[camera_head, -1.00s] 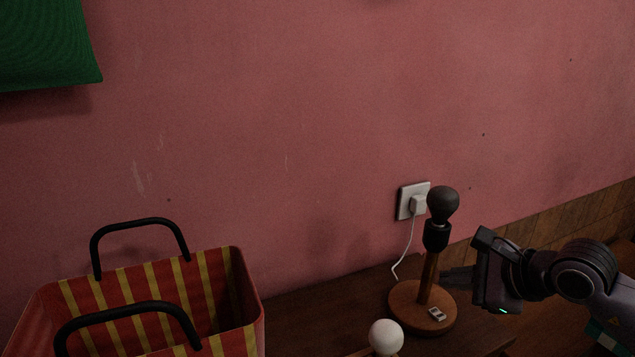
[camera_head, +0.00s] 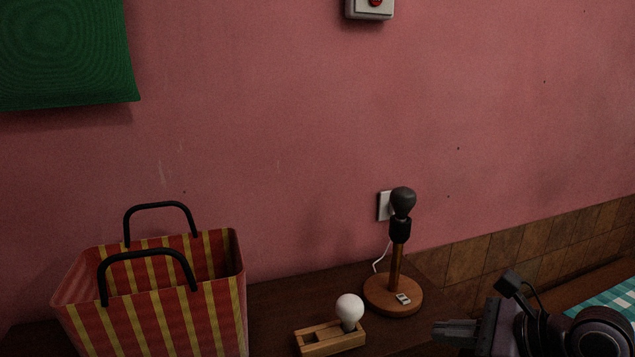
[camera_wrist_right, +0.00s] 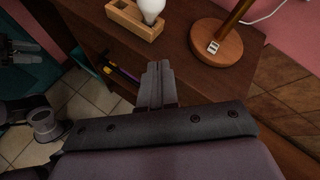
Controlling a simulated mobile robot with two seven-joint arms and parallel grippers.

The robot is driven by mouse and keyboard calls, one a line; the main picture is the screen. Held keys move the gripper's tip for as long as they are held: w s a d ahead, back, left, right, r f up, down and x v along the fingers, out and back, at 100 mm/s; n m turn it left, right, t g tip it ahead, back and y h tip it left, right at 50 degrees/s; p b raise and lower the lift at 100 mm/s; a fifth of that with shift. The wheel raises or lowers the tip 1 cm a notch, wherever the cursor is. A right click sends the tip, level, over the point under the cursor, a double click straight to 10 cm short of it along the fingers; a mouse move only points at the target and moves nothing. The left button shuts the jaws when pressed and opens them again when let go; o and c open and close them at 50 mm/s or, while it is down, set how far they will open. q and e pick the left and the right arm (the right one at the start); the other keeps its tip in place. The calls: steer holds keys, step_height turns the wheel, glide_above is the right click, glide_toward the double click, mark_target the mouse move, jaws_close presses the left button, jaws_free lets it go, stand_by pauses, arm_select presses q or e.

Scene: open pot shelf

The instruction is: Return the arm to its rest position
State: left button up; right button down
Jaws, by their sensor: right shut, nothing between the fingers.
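My right gripper (camera_head: 440,331) is at the lower right in the head view, beside and apart from the wooden lamp. In the right wrist view its two fingers (camera_wrist_right: 158,72) are together with nothing between them, over the front edge of the dark wooden shelf top. My left gripper is not in the head view. A dark gripper-like shape (camera_wrist_right: 18,50) shows at the left edge of the right wrist view; its fingers are too unclear to judge.
A lamp (camera_head: 395,262) with a dark bulb stands on the shelf top (camera_head: 277,312). A white bulb (camera_head: 349,307) sits in a wooden holder (camera_head: 330,341). A striped bag (camera_head: 203,307) stands left. A wall socket (camera_head: 384,206) is behind the lamp. Tiled floor (camera_wrist_right: 85,107) lies below.

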steer(key=s+a+r+m+t+y+p, duration=0.1)
steer(key=s+a+m+t+y+p, duration=0.2)
steer(key=a+m+y, duration=0.6)
steer(key=s+d+f+m+t+h, duration=0.2)
steer(key=d+f+m+t+h, duration=0.25)
steer(key=m, duration=0.85)
steer(key=s+d+f+m+t+h, duration=0.15)
steer(key=d+f+m+h, duration=0.3)
steer(key=m+h, duration=0.6)
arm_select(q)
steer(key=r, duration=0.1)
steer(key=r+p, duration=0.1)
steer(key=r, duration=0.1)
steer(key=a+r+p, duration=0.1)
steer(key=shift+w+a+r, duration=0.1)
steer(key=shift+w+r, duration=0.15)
arm_select(e)
steer(key=s+f+m+g, duration=0.6)
steer(key=s+f+m, duration=0.6)
steer(key=m, duration=0.3)
steer(key=shift+a+f+g+h, duration=0.15)
steer(key=shift+f+g+h, duration=0.2)
steer(key=shift+f, duration=0.55)
